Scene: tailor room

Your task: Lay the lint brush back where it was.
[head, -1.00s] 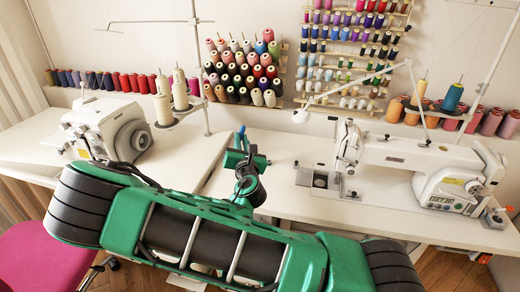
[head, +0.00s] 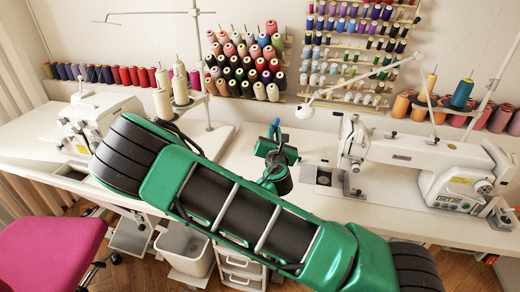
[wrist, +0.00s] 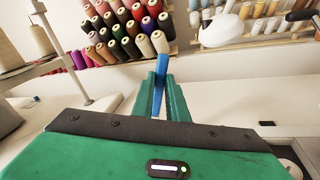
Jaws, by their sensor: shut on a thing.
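My green gripper (head: 276,140) is over the white table (head: 232,160), between the two sewing machines. In the wrist view its two fingers (wrist: 160,92) are shut on a slim blue thing, the lint brush (wrist: 159,100), which shows between them and sticks up past their tips. Only a small blue end of the brush (head: 275,124) shows in the head view. The rest of the brush is hidden by the gripper. I cannot tell how high the brush is above the table.
A white sewing machine (head: 430,155) stands at the right, and another (head: 90,118) at the left, partly behind my arm. A lamp (head: 304,112) and a rack of thread cones (head: 245,65) are at the back. A pink chair (head: 50,255) is at the lower left.

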